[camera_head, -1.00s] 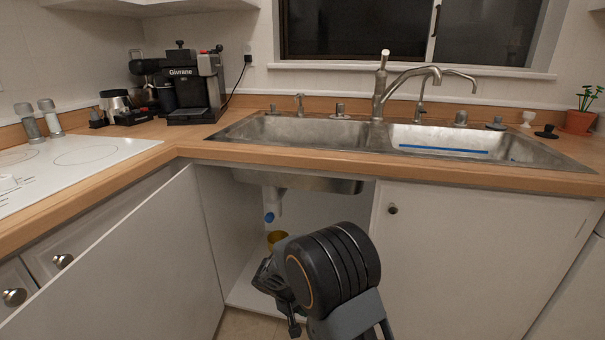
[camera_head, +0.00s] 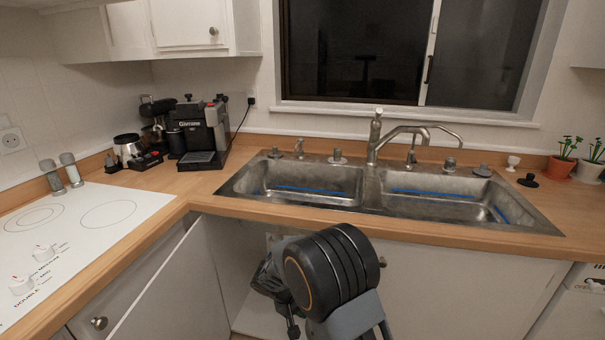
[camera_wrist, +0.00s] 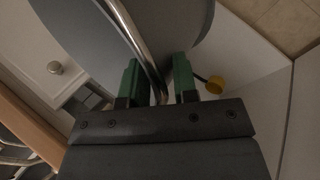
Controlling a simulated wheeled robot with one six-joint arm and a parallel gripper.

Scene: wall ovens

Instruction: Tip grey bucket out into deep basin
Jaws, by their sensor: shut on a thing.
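In the wrist view a large grey rounded body, which I take for the grey bucket (camera_wrist: 85,30), fills the upper left and middle. A shiny curved metal bar, seemingly its handle, runs between the green fingers of my gripper (camera_wrist: 158,85). My gripper is shut on it. In the head view my arm hides the bucket, and the fingers do not show clearly. The steel sink has a left basin (camera_head: 300,183) and a right basin (camera_head: 440,200), each with a blue line inside. I cannot tell which is deeper. The gripper is low in front of the cabinet, below the counter.
The cabinet door (camera_head: 180,290) stands open at left. A small yellow thing (camera_wrist: 215,85) shows beside the fingers. The wooden counter edge (camera_head: 400,230) and the faucet (camera_head: 375,140) stand above the gripper. A coffee machine (camera_head: 200,130) and a cooktop (camera_head: 75,225) are at left.

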